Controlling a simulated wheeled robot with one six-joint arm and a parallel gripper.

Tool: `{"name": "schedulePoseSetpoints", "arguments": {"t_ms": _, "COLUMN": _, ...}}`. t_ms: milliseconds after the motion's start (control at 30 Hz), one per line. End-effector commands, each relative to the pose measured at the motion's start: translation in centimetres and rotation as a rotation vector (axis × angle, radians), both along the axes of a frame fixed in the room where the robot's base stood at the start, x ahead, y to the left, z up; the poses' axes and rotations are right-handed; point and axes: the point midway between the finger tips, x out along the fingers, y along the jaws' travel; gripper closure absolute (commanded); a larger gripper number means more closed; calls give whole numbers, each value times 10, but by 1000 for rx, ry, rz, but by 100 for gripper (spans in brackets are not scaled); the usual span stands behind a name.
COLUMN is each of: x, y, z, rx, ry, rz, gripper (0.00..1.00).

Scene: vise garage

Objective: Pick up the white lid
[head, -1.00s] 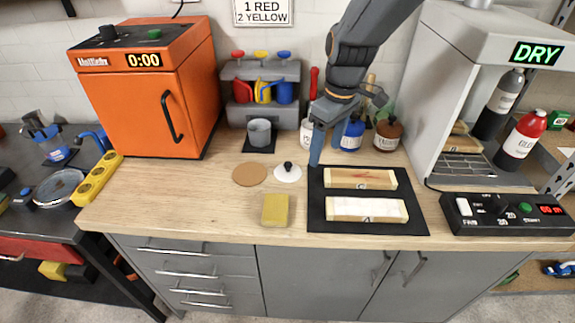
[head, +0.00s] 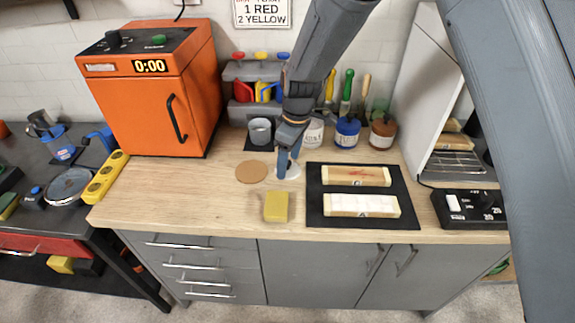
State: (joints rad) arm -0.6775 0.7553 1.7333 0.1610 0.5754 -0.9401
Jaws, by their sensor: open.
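The white lid (head: 293,174) lies on the wooden worktop, to the right of a round cork disc. My gripper (head: 287,172) is open and points down right at the lid. Its fingers cover much of the lid, and the lid's dark knob is hidden behind them. I cannot tell whether the fingers touch the lid.
The cork disc (head: 251,172) and a yellow block (head: 276,207) lie close by. A grey cup (head: 260,131) stands behind. A black mat (head: 398,190) with two wooden pieces is to the right. Jars, including a blue one (head: 347,132), stand behind. An orange oven (head: 134,110) is at left.

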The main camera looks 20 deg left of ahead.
Motion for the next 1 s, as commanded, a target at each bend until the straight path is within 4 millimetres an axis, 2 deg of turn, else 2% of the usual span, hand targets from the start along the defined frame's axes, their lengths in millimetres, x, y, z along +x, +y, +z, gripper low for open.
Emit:
{"name": "schedulePoseSetpoints", "arguments": {"t_ms": 333, "x": 0, "y": 1, "z": -6, "rx": 1, "ry": -1, "rz": 0, "gripper": 37}}
{"name": "schedulePoseSetpoints", "arguments": {"t_ms": 633, "x": 0, "y": 0, "z": -7, "rx": 0, "ry": 0, "rz": 0, "gripper": 86}}
{"name": "schedulePoseSetpoints", "arguments": {"t_ms": 733, "x": -1, "y": 0, "z": -7, "rx": -1, "ry": 1, "rz": 0, "gripper": 90}}
{"name": "schedulePoseSetpoints", "arguments": {"t_ms": 1000, "x": -2, "y": -1, "z": -9, "rx": -4, "ry": 4, "rz": 0, "gripper": 90}}
